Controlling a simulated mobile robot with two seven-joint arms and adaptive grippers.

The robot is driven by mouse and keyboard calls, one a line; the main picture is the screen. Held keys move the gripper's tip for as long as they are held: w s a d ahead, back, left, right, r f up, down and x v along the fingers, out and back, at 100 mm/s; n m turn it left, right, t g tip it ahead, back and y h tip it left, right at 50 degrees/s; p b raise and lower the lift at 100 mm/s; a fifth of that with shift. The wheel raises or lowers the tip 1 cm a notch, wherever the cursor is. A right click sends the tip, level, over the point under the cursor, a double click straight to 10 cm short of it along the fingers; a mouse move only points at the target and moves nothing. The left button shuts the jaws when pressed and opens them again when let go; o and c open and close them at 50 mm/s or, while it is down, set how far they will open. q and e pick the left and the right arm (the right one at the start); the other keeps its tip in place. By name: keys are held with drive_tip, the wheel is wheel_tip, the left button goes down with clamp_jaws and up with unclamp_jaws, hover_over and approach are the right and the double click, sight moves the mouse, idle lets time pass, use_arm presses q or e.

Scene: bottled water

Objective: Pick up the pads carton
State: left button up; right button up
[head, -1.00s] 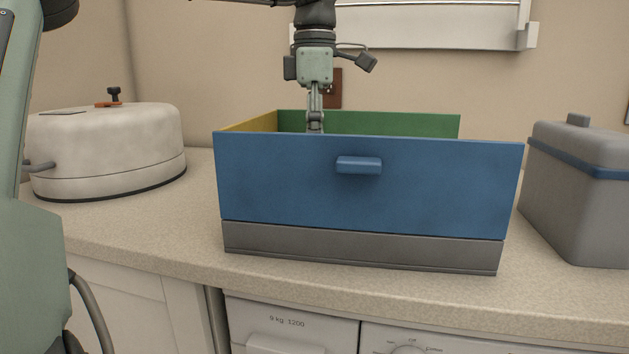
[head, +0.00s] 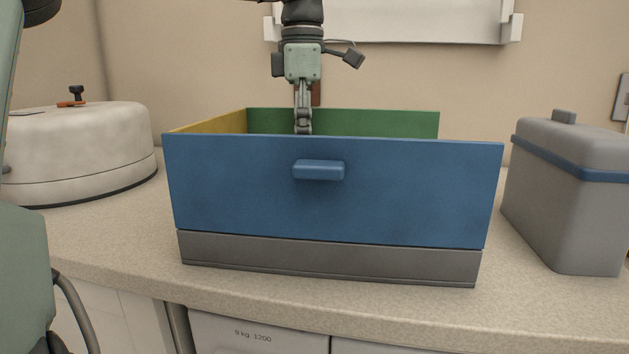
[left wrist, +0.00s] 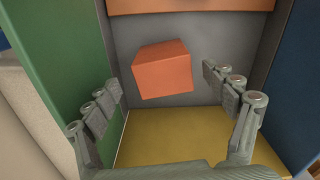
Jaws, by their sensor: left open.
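An orange carton (left wrist: 162,70), which I take for the pads carton, sits on the grey floor of a box with coloured walls in the left wrist view. My left gripper (left wrist: 168,92) is open above it, one finger on each side, with gaps between fingers and carton. In the head view my left gripper (head: 303,130) points down into the box behind its blue front wall (head: 250,200). That wall hides the carton and perhaps the fingertips there. My right gripper is not in view.
The box has a green wall (left wrist: 45,60), a yellow wall (left wrist: 170,135) and an orange wall (left wrist: 190,5) around the carton. A white round appliance (head: 80,150) stands left, and a grey lidded container (head: 570,205) right, on the speckled counter (head: 110,235).

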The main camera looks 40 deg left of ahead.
use_arm(q)
drive_tip(key=shift+w+f, duration=0.2)
drive_tip(key=shift+w, duration=0.05)
drive_tip(key=f, duration=0.4)
drive_tip(key=s+f, duration=0.1)
drive_tip(key=f, duration=0.2)
drive_tip(key=shift+s+a, duration=0.1)
drive_tip(key=shift+f, duration=0.25)
drive_tip(key=shift+c, duration=0.3)
drive_tip(key=c, duration=1.2)
